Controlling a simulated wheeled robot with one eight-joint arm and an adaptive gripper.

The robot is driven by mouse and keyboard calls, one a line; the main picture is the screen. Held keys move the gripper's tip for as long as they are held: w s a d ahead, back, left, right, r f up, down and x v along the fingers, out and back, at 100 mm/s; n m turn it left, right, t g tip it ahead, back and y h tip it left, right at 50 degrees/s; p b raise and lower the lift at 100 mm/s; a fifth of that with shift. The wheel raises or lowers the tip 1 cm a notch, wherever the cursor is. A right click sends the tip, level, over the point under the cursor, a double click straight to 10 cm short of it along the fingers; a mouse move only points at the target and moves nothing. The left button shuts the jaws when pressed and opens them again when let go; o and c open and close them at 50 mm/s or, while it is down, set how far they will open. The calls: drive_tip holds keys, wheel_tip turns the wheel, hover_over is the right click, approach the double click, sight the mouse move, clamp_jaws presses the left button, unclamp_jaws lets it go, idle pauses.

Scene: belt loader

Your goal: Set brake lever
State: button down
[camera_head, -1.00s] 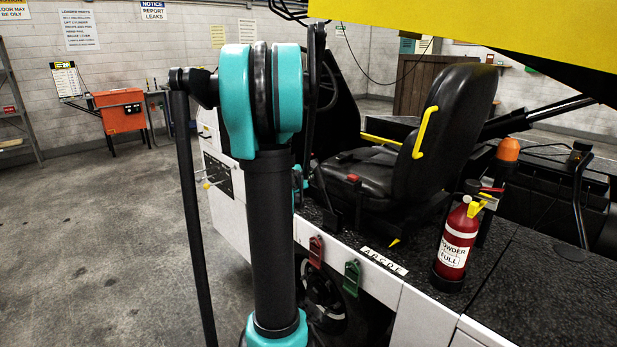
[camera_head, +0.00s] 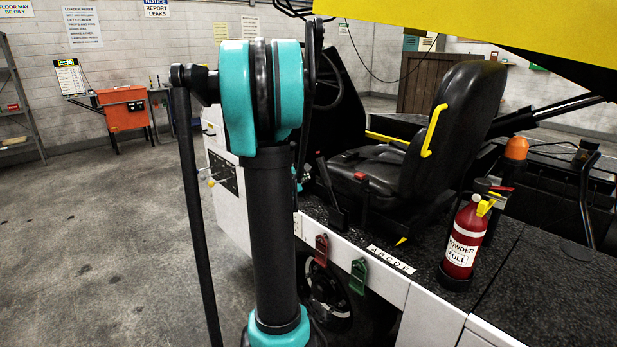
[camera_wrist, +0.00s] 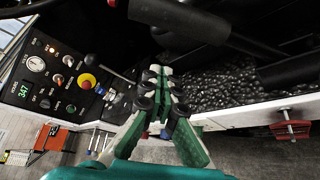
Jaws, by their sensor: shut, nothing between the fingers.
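My gripper (camera_wrist: 160,80) is shut and empty in the wrist view, above the edge of the black textured deck. A thin dark lever rod (camera_wrist: 116,74) lies left of the fingertips, beside the control panel (camera_wrist: 52,80); I cannot tell whether they touch. I cannot tell which is the brake lever. My arm hides most of the gripper in the head view.
A fire extinguisher (camera_head: 464,242) stands on the deck. Red (camera_head: 321,249) and green (camera_head: 358,276) tags hang on the loader's white side. A red-and-yellow button (camera_wrist: 87,82) is on the panel. A yellow boom (camera_head: 480,25) hangs overhead. Floor at left is clear.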

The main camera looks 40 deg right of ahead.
drive_tip(key=v, duration=0.6)
drive_tip(key=shift+a, duration=0.2)
drive_tip(key=s+a+f+m+g+y, duration=0.1)
drive_tip(key=s+a+f+m+y, duration=0.3)
drive_tip(key=a, duration=0.7)
drive_tip(key=s+a+f+m+g+y, duration=0.1)
drive_tip(key=s+a+f+m+y, duration=0.3)
drive_tip(key=s+a+f, duration=0.3)
drive_tip(key=s+a+f+m+g+y, duration=0.1)
drive_tip(key=s+a+f+m+y, duration=0.3)
drive_tip(key=a, duration=1.2)
wheel_tip(320, 180, down, 3)
drive_tip(key=shift+s+a+r+y, duration=0.15)
drive_tip(key=shift+s+a+y, duration=0.2)
drive_tip(key=shift+s, duration=0.85)
drive_tip(key=c, duration=2.3)
unclamp_jaws()
